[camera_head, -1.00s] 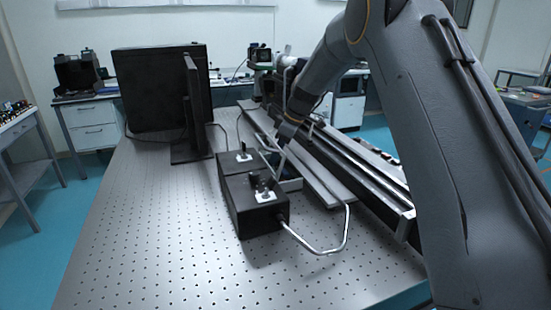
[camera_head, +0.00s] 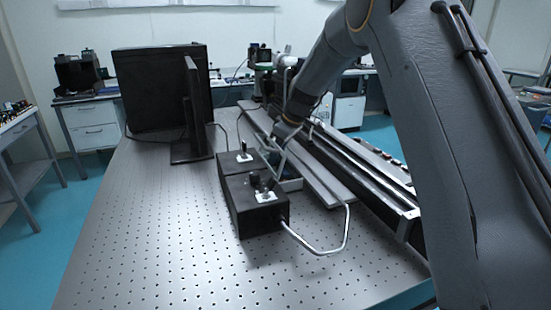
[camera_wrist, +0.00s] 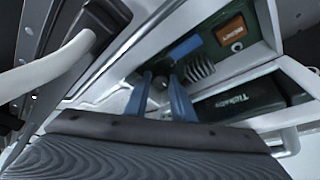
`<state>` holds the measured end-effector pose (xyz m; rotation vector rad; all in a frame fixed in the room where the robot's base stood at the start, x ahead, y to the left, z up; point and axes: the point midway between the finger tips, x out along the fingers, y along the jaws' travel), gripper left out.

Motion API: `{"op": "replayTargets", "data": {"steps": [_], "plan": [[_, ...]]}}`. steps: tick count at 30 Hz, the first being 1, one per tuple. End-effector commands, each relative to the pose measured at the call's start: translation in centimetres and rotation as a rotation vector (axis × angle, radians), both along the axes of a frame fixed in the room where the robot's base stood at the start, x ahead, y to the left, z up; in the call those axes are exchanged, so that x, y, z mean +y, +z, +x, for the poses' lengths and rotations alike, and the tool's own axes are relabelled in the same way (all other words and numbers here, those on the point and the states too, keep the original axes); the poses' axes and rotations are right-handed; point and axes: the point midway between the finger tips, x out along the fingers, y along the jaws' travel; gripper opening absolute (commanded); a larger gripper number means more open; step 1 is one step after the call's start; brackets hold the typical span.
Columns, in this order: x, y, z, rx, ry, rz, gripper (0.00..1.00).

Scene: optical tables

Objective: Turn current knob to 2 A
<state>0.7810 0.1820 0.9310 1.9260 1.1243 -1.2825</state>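In the wrist view, the two blue fingers of my gripper (camera_wrist: 160,80) point at a pale-framed unit with a green panel (camera_wrist: 222,50). The fingers stand apart. A small dark round knob (camera_wrist: 160,83) shows between their tips; I cannot tell whether they touch it. No scale or reading on the knob can be made out. In the head view, my gripper (camera_head: 283,152) points down beside a small light-framed unit (camera_head: 291,184), between the black boxes and the long rail. The knob is not visible there.
Two black boxes (camera_head: 239,212) with white plates and black levers stand left of my gripper. A bent metal bar (camera_head: 325,250) sticks out in front. A long rail (camera_head: 350,165) runs on the right. A black monitor (camera_head: 190,110) stands behind. The front left tabletop (camera_head: 140,230) is free.

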Motion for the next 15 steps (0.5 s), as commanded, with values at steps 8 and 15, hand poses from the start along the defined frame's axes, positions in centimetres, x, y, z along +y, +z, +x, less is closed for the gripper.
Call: {"op": "replayTargets", "data": {"steps": [8, 15], "plan": [[0.0, 0.0, 0.0, 0.001, 0.001, -0.001, 0.28], [-0.7, 1.9, -0.3, -0.002, 0.001, 0.000, 0.28]]}}
